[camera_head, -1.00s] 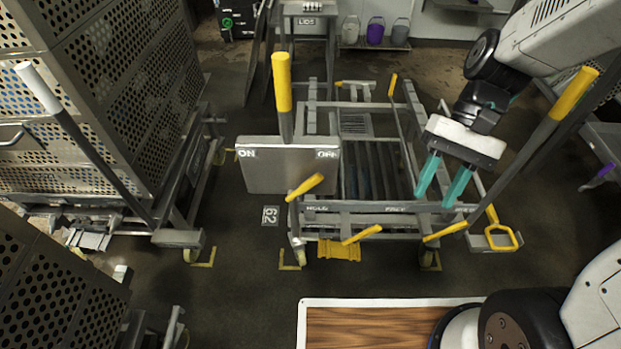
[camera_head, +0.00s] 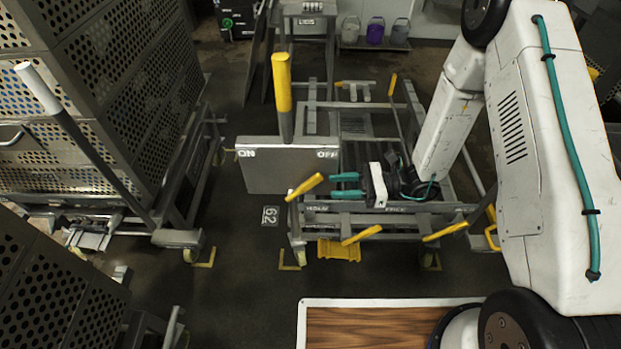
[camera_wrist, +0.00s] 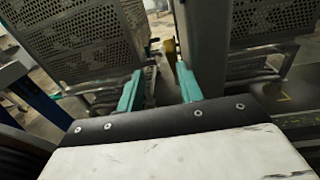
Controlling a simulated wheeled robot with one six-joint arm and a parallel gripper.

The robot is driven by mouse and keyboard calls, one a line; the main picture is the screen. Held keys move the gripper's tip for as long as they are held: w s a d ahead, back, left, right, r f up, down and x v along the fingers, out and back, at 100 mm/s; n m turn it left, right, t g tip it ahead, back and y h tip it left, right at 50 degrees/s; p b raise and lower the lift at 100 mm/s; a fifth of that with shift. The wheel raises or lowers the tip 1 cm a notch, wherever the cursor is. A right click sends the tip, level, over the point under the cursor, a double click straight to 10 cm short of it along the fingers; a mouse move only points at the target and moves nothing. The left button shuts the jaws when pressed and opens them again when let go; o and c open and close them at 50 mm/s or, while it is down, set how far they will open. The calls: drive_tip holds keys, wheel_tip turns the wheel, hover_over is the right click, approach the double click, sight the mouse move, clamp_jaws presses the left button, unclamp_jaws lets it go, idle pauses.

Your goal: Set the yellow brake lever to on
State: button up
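A lever with a long yellow grip (camera_head: 282,82) stands nearly upright at a grey box (camera_head: 285,170) marked ON at left and OFF at right. Its grip is between the two marks in the picture. My gripper (camera_head: 333,186) is open and empty, fingers pointing left, below the OFF mark.
A grey cart frame (camera_head: 350,219) with HOLD and FREE marks lies under my gripper. More yellow handles (camera_head: 362,235) stick out at its front. A perforated metal basket (camera_head: 110,90) stands at left.

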sight(322, 179)
drive_tip(key=shift+w+r+t, duration=0.15)
drive_tip(key=shift+w+t, duration=0.15)
drive_tip(key=shift+w, duration=0.25)
drive_tip(key=shift+w+a+r+m, duration=0.1)
drive_tip(key=shift+w+a+m, duration=0.1)
drive_tip(key=shift+a+m, duration=0.1)
drive_tip(key=a, duration=0.7)
drive_tip(key=shift+a, duration=0.15)
clamp_jaws()
